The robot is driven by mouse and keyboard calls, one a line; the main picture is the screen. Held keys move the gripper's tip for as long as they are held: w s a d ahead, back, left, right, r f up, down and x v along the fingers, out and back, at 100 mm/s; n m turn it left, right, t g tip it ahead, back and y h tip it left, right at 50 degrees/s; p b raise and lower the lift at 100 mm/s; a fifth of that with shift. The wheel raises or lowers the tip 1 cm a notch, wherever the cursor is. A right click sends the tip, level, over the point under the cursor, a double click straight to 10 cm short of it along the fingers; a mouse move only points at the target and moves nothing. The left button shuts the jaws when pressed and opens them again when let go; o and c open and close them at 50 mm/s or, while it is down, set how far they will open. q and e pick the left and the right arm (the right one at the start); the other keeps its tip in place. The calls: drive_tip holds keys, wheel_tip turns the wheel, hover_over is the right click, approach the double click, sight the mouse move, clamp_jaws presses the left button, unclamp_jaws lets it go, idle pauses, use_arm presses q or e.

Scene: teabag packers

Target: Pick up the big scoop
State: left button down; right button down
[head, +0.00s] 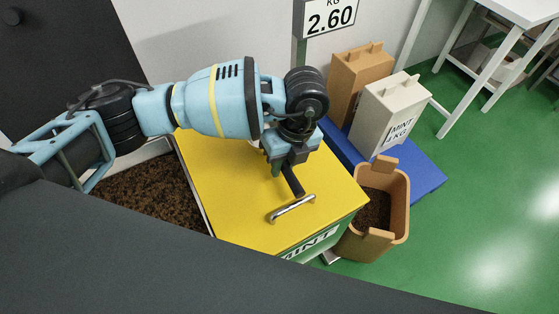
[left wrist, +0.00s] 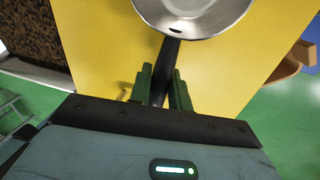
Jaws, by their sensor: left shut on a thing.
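My left gripper (head: 285,168) is over the yellow lid and is shut on the dark handle (head: 294,182) of the scoop. In the left wrist view, the fingers (left wrist: 163,85) are on both sides of the black handle (left wrist: 170,62). The scoop's round silver bowl (left wrist: 195,18) extends beyond them, cut off by the top edge. In the head view the bowl is mostly hidden behind my gripper. I cannot tell whether the scoop touches the lid. My right gripper is not in view.
The yellow chest (head: 235,200) marked MINT has a metal bar handle (head: 293,208). Left of it is dark loose tea (head: 150,190). On the right are a brown bin (head: 399,215), a blue platform (head: 420,180) with brown (head: 357,75) and white (head: 395,110) containers, and a 2.60 KG display (head: 330,17).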

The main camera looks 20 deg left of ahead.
use_arm(q)
wheel_tip(320, 180, up, 8)
drive_tip(key=shift+r, duration=0.2)
drive_tip(key=c, duration=1.8)
unclamp_jaws()
clamp_jaws()
